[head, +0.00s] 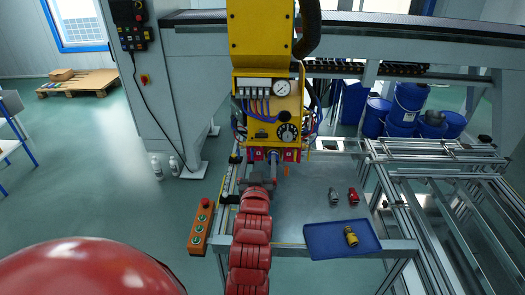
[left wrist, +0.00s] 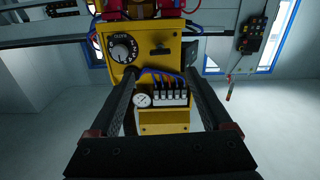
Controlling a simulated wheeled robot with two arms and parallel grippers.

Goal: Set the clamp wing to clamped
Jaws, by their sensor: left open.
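A yellow panel box (head: 258,108) hangs in the middle of the head view and shows upside down in the left wrist view (left wrist: 183,50). A small dark wing-like handle (head: 262,133), which looks like the clamp wing, is on its lower face beside a round black dial (head: 288,132). In the left wrist view the wing (left wrist: 160,48) lies roughly crosswise, next to the dial (left wrist: 123,49). My left gripper (head: 262,164) is below the panel, open and empty. In the wrist view its fingers (left wrist: 162,78) stand apart, with the wing beyond them, not touched. My right gripper is not in view.
The panel also carries a pressure gauge (head: 282,87) and a row of valves with cables (head: 256,90). An orange button box (head: 201,226) is at the left.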

